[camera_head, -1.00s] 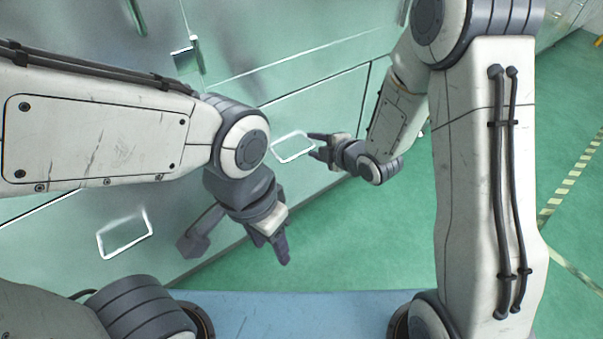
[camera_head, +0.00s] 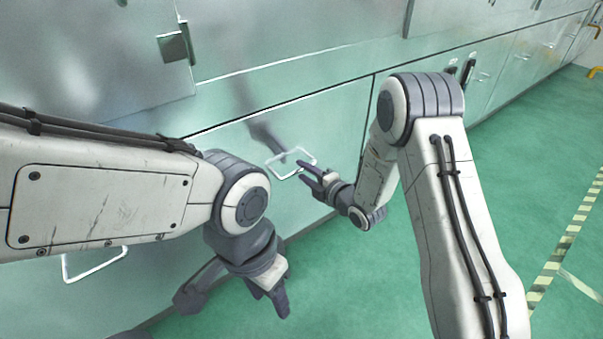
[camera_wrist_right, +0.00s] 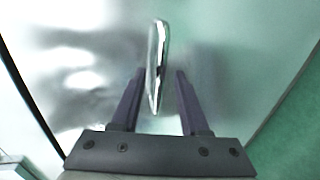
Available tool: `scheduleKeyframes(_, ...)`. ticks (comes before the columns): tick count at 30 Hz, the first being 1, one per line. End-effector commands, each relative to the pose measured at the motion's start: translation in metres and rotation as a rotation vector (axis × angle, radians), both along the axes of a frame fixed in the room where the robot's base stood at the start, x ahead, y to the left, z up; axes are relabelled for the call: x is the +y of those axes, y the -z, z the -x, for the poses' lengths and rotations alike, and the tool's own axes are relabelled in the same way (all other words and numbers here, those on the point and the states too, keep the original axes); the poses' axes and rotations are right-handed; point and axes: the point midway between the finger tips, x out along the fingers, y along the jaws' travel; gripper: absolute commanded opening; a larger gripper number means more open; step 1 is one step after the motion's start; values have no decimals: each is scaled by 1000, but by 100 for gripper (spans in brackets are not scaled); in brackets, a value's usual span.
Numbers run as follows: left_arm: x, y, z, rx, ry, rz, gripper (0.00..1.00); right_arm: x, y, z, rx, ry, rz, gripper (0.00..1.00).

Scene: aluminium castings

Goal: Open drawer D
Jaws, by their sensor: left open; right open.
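A pale metal drawer front with a white loop handle (camera_head: 279,176) is in the middle of the head view. No letter is readable, so I cannot confirm that it is drawer D. My right gripper (camera_head: 303,171) is open at the right part of this handle. In the right wrist view the handle (camera_wrist_right: 156,65) shows as a bright upright bar between the open fingers of my right gripper (camera_wrist_right: 157,88), with gaps on both sides. The fingers are not closed on it. My left gripper (camera_head: 274,298) is open and empty, low in the head view over the green floor.
A second white loop handle (camera_head: 95,267) is at the lower left, partly behind my left arm. A small dark latch (camera_head: 175,46) is on the cabinet above. Further cabinet fronts run to the upper right. The green floor (camera_head: 420,285) in front is clear.

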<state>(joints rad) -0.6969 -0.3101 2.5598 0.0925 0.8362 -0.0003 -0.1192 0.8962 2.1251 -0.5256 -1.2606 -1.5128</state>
Motion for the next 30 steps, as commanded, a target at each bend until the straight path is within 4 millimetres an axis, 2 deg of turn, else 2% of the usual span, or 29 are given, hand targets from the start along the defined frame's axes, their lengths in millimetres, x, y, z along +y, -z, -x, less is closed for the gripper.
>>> scheduleKeyframes(6,0,6,0,0,0,0,50,12,5,-15,2,-1,0,45)
scheduleKeyframes(15,0,6,0,0,0,0,50,13,5,-17,3,0,0,45)
scheduleKeyframes(17,0,6,0,0,0,0,50,12,5,-17,3,0,0,22)
scheduleKeyframes(18,0,6,0,0,0,0,50,12,5,-17,3,0,0,6)
scheduleKeyframes(19,0,6,0,0,0,0,50,12,5,-17,3,1,0,0)
scheduleKeyframes(30,0,6,0,0,0,0,50,12,5,-17,3,1,0,0)
